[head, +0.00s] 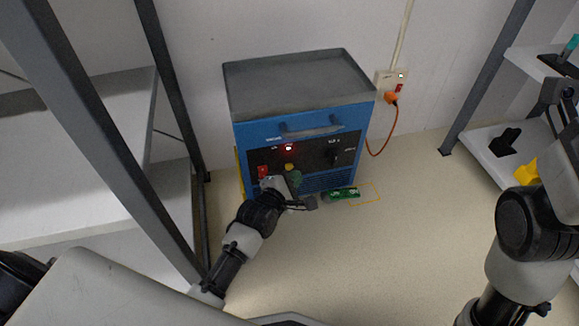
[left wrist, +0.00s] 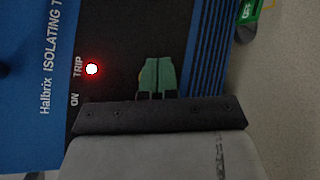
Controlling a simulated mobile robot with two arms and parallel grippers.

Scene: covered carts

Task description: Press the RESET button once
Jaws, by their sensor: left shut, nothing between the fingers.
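A blue cabinet (head: 300,110) with a grey top stands on the floor by the wall. Its black front panel carries a lit red TRIP lamp (head: 289,148), also glowing in the left wrist view (left wrist: 92,69). A yellow button (head: 289,167) sits below the lamp; I cannot read a RESET label. My left gripper (head: 295,179) is shut and empty, its green fingertips close in front of the panel just below the button. In the left wrist view the fingertips (left wrist: 157,76) cover most of that spot; contact cannot be told. My right gripper (head: 572,43) is partly cut off at the right edge.
A red switch (head: 262,170) and a dark knob (head: 333,155) flank the button. A green item (head: 342,194) lies on the floor by the cabinet. An orange plug (head: 391,98) is in the wall socket.

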